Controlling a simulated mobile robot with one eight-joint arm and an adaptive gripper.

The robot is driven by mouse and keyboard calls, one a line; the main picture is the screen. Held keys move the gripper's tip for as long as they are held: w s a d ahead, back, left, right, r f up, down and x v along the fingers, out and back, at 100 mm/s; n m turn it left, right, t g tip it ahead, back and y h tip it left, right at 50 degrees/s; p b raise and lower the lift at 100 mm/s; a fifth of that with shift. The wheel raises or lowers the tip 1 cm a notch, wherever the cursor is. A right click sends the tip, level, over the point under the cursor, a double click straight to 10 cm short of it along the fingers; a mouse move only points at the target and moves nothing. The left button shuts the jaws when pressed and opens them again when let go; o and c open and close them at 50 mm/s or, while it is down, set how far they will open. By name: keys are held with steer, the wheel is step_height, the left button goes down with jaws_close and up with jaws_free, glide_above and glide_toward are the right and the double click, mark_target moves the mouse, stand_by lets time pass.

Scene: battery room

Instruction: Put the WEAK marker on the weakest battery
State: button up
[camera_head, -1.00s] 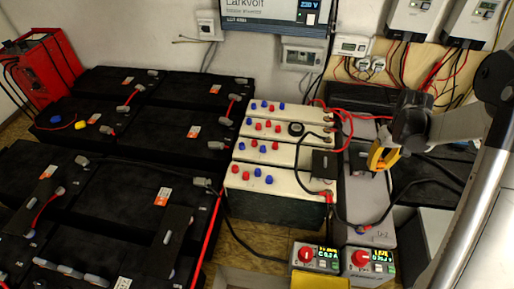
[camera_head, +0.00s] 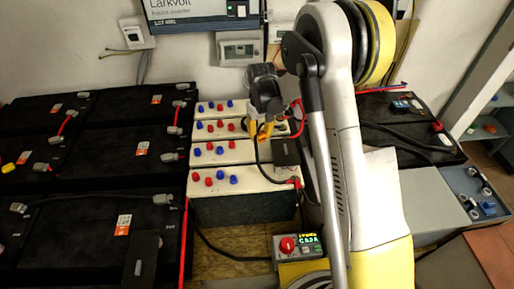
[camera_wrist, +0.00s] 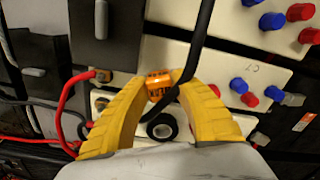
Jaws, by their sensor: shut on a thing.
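My gripper (camera_head: 262,131) has yellow fingers and hangs over the white batteries (camera_head: 245,182) in the head view. In the wrist view its fingers (camera_wrist: 160,84) are shut on a small orange marker (camera_wrist: 158,86) with dark lettering too small to read. The white batteries stand in a row with red and blue caps. One in the wrist view (camera_wrist: 225,62) bears a label like "C7". A black cable passes close by the marker. I cannot tell whether the marker touches a battery, nor which battery is weakest.
Large black batteries (camera_head: 130,150) fill the left. A meter box (camera_head: 288,246) with a red knob and lit display stands in front. Red and black cables (camera_wrist: 70,105) cross the batteries. A round black thing (camera_wrist: 162,127) lies under my gripper. A wall inverter (camera_head: 200,12) hangs behind.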

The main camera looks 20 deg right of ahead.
mark_target(258, 148)
steer(key=shift+w+a+f, duration=0.1)
steer(key=shift+a+f, duration=0.1)
steer(key=shift+a, duration=0.15)
steer(key=shift+f, duration=0.2)
steer(key=shift+f+b, duration=0.95)
steer(key=shift+f, duration=0.8)
steer(key=shift+f, duration=0.15)
steer(key=o, duration=1)
